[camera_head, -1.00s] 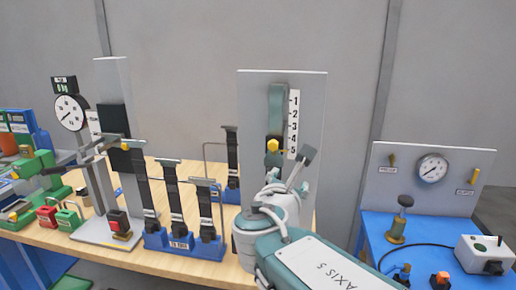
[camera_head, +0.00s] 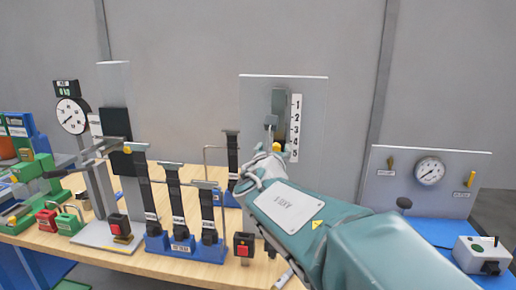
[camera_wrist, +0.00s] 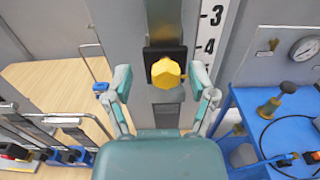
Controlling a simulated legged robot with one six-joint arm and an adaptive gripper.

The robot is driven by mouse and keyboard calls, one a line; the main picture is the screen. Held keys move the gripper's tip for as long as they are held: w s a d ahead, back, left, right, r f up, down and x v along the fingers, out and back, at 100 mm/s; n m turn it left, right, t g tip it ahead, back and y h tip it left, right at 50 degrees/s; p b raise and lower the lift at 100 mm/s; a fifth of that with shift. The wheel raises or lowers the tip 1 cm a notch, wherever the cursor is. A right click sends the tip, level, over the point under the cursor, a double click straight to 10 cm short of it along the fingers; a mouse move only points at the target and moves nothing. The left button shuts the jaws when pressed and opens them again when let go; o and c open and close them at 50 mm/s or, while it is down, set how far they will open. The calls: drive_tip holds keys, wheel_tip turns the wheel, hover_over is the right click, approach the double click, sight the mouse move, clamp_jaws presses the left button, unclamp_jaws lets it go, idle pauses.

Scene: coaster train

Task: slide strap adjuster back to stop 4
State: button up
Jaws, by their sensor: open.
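The strap adjuster is a black slider with a yellow knob (camera_wrist: 166,72) on a dark vertical strap (camera_wrist: 163,20). It stands on a grey upright panel (camera_head: 311,95). A white number scale (camera_head: 296,128) runs down the strap's right side. In the wrist view the slider sits a little below the 4 mark, and the lower scale is hidden by a finger. My gripper (camera_wrist: 161,82) is open, with one finger on each side of the knob. Gaps show between the fingers and the knob; I cannot tell the depth. In the head view my arm hides the lower panel.
A blue stand with several black straps (camera_head: 180,245) is left of the panel on the wooden table. A gauge board (camera_head: 385,205) on a blue table stands to the right, with a white switch box (camera_head: 480,255). A red-button box (camera_head: 243,246) is near the front edge.

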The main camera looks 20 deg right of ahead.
sight(275, 143)
drive_tip(key=shift+w+d, duration=0.15)
drive_tip(key=shift+w, duration=0.05)
drive_tip(key=shift+d, duration=0.4)
drive_tip(key=shift+a, duration=0.1)
clamp_jaws()
drive_tip(key=shift+r, duration=1.65)
unclamp_jaws()
drive_tip(key=shift+a, duration=0.1)
